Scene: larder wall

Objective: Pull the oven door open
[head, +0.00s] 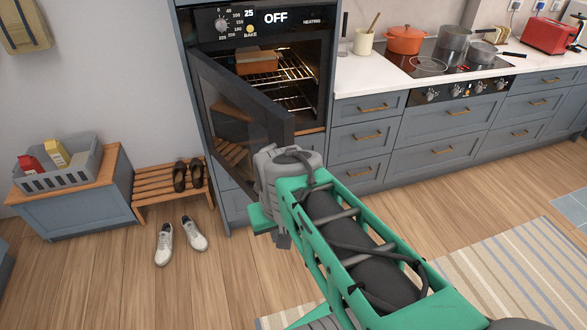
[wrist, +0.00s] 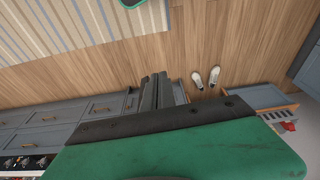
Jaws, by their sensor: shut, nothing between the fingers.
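The oven (head: 320,60) is built into a tall blue-grey cabinet, its display reading OFF. Its dark glass door (head: 222,110) is hinged on the left and stands partly open, its free edge swung out toward me. The lit racks (head: 285,72) and a brown dish (head: 258,62) show inside. My gripper (head: 283,200) is in front of the door's lower free corner in the head view; I cannot tell whether it touches the door. In the wrist view its dark fingers (wrist: 157,92) are together and empty. I cannot see a door handle.
A slatted bench (head: 170,187) with dark shoes and a low cabinet (head: 75,205) with a grey crate (head: 62,172) stand left. White shoes (head: 180,240) lie on the floor. Drawers (head: 370,133) and a counter with hob (head: 440,62) run right. A striped rug (head: 500,275) lies on the floor.

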